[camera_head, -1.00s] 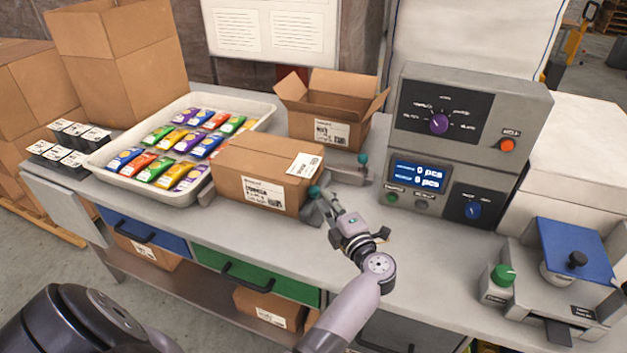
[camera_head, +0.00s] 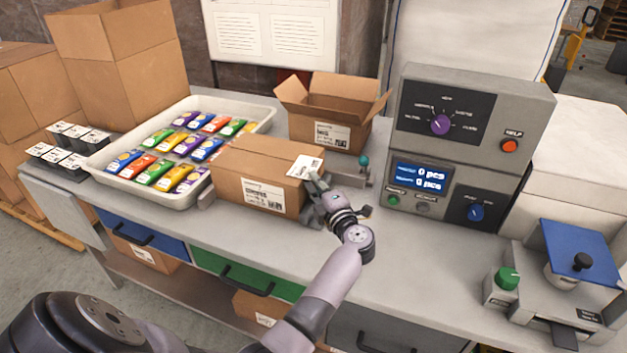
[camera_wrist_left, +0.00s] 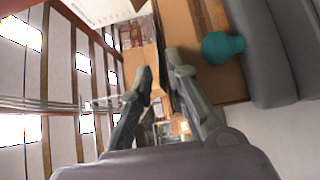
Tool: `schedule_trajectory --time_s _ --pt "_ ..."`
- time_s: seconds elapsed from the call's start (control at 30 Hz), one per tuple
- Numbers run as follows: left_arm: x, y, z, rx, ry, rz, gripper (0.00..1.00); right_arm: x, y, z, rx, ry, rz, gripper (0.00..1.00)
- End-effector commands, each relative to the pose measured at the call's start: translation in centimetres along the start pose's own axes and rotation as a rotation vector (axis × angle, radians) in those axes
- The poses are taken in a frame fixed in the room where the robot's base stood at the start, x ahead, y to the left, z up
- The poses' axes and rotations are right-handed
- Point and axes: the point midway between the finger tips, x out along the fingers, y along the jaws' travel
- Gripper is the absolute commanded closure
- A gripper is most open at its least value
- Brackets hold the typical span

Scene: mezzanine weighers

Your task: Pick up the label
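The label (camera_head: 305,166) is a small white printed sheet lying at the right end of the top of a closed brown carton (camera_head: 232,178). My left gripper (camera_head: 318,180) is at the carton's right end, with its fingertips close to the label's near right corner. I cannot tell whether they touch it. In the left wrist view the two fingers of this gripper (camera_wrist_left: 158,78) stand apart with a narrow gap and nothing clearly between them. I cannot make out the label for certain there. My right gripper is not in view.
A teal knob (camera_head: 364,160) stands just right of the gripper and also shows in the left wrist view (camera_wrist_left: 222,47). An open carton (camera_head: 335,112) stands behind, a tray of coloured packets (camera_head: 262,112) left, and a grey control unit (camera_head: 470,140) right. The front counter is clear.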

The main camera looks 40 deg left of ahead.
Motion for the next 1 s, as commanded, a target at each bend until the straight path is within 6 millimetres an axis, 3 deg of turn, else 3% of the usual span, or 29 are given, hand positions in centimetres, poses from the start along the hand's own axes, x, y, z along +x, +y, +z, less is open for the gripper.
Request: schedule_trajectory --time_s 0.5,1.0 --pt "-0.04 -0.01 -0.01 0.0 0.0 0.0 1.0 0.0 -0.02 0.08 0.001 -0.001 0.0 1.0" --pt "-0.05 -0.02 0.0 0.0 0.0 0.0 1.0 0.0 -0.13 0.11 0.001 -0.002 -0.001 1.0"
